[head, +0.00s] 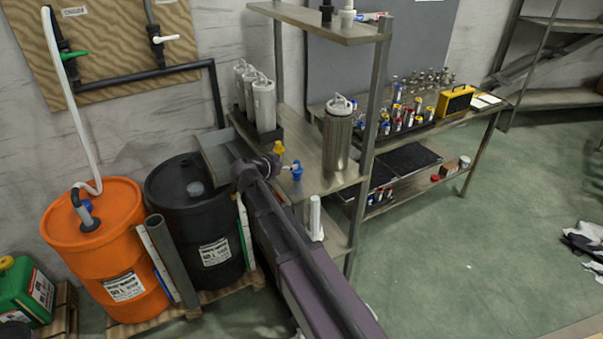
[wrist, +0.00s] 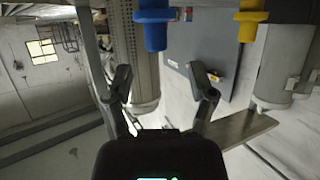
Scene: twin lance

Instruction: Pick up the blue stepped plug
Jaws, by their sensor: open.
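The blue stepped plug (head: 297,171) sits on the metal shelf in the head view, just right of the end of my arm. In the wrist view the blue plug (wrist: 153,28) shows at the top centre, its narrower step pointing down in the picture. My gripper (wrist: 160,72) is open and empty, with one finger on each side below the plug in that view. The plug lies beyond the fingertips, not between them. In the head view my gripper (head: 277,165) is small and dark beside the plug; its fingers are hard to make out there.
A yellow plug (head: 279,148) stands close to the blue one; it shows at the upper right of the wrist view (wrist: 251,22). A metal canister (head: 338,135) stands to the right on the shelf (head: 310,183). White cylinders (head: 264,104) stand behind. A shelf post (head: 370,130) rises at right.

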